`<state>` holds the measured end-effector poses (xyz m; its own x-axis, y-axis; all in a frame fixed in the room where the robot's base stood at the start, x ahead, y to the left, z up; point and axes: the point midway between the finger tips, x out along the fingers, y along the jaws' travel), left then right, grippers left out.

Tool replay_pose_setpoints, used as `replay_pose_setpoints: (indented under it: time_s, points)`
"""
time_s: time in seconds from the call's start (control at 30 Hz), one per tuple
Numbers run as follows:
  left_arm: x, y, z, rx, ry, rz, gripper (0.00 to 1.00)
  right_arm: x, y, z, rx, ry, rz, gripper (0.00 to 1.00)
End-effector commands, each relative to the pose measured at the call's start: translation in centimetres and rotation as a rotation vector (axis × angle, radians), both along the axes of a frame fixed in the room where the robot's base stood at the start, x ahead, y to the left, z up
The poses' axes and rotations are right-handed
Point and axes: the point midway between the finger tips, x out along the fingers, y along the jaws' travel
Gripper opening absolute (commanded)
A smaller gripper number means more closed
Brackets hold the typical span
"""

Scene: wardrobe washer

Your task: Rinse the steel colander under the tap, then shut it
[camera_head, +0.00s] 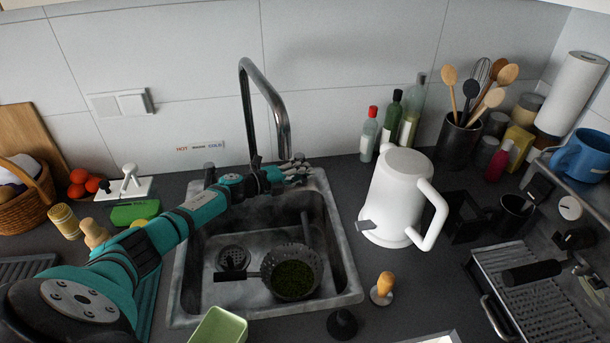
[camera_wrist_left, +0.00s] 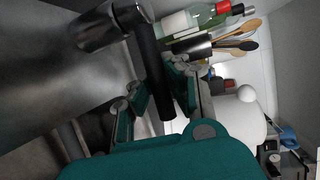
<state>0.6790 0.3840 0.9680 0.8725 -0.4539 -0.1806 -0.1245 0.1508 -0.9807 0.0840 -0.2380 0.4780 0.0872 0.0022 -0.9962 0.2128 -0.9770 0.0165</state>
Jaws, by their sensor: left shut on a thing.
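The steel colander (camera_head: 268,266), dark, with green matter inside and a black handle to its left, rests in the sink (camera_head: 190,290). The chrome tap (camera_head: 247,105) arches over the sink; its chrome body (camera_wrist_left: 112,28) shows in the left wrist view. My left gripper (camera_head: 296,172) is behind the spout's end, at the back of the sink. In the left wrist view its fingers (camera_wrist_left: 158,95) are shut on the tap's black lever (camera_wrist_left: 153,65). A narrow grey streak (camera_head: 306,228) stands above the colander's rim; I cannot tell whether it is water. My right gripper is out of view.
A white kettle (camera_head: 395,190) stands right of the sink, with bottles (camera_head: 390,122) behind it. A green tub (camera_head: 218,328) is at the front edge. A small wooden-handled tool (camera_head: 383,285) stands right of the sink. A coffee machine (camera_head: 535,295) fills the far right.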

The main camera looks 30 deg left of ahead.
Motion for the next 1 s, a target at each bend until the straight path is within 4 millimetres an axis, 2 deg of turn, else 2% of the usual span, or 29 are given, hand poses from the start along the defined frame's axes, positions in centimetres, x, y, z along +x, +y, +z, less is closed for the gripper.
replay_pose_setpoints:
  time_s: [0.1,0.27,0.3,0.5,0.8,1.0]
  points:
    - [-0.3,0.0,-0.5,0.001,0.009,-0.003,0.00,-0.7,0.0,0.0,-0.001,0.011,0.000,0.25]
    - [-0.2,0.0,-0.5,0.001,0.010,-0.003,0.00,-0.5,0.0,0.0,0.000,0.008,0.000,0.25]
    - [-0.2,0.0,-0.5,0.001,0.010,-0.003,0.14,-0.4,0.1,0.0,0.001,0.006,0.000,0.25]
    - [-0.2,0.0,-0.3,0.002,0.006,-0.002,0.40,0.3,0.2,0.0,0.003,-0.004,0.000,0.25]
    - [-0.2,0.1,-0.1,0.001,0.003,-0.001,0.40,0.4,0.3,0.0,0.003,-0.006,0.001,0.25]
    - [-2.4,1.3,0.2,0.005,0.005,-0.001,0.40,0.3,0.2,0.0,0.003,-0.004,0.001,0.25]
